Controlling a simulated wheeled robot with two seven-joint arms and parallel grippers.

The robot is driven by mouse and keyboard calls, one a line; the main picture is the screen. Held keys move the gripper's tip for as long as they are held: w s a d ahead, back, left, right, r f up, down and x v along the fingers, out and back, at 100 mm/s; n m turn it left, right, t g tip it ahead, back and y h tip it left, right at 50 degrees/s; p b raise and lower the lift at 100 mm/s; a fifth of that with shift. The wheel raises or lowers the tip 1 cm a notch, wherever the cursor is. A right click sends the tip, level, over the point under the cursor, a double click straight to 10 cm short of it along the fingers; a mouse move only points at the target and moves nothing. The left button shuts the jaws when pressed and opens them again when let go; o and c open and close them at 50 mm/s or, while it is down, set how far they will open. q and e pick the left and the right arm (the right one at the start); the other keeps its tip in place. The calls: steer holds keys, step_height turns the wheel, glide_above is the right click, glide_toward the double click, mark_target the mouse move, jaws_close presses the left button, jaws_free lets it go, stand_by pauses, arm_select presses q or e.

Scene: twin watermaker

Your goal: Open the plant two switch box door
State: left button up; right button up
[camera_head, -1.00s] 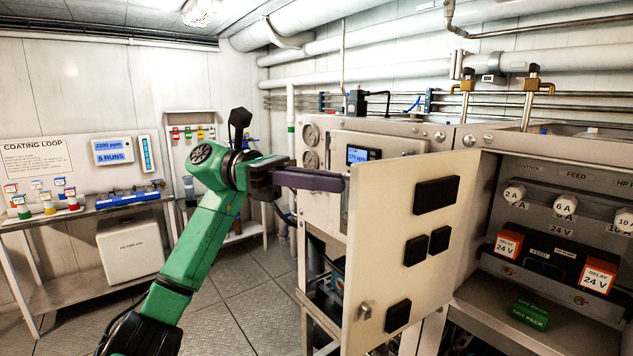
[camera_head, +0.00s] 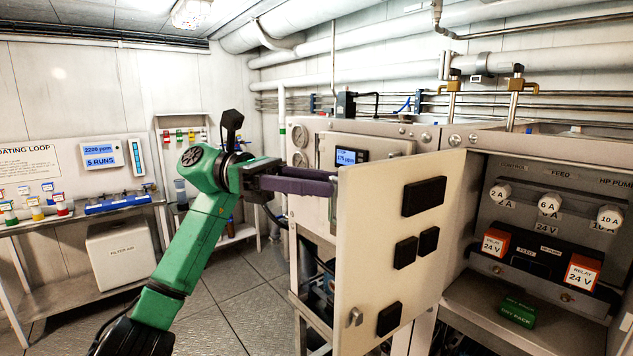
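The switch box door (camera_head: 385,290), a cream panel with several black blocks on its inner face and a small metal latch, stands swung wide open toward me. The open switch box (camera_head: 540,175) shows on the right, with white fuse knobs and orange relays inside. My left gripper (camera_head: 335,182), with long dark purple fingers, points right and its tips end at the door's free left edge. I cannot tell whether they touch it, or how far apart the fingers are. My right gripper is not in view.
A green dry pack (camera_head: 517,312) lies on the box floor. A cabinet with a blue display (camera_head: 350,157) stands behind the door. A bench with colored bottles and a blue rack (camera_head: 118,203) is at left. The floor (camera_head: 235,310) between is clear.

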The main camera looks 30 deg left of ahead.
arm_select(q)
steer(key=a, duration=1.4)
steer(key=shift+s+a+p, duration=0.3)
steer(key=shift+p, duration=0.1)
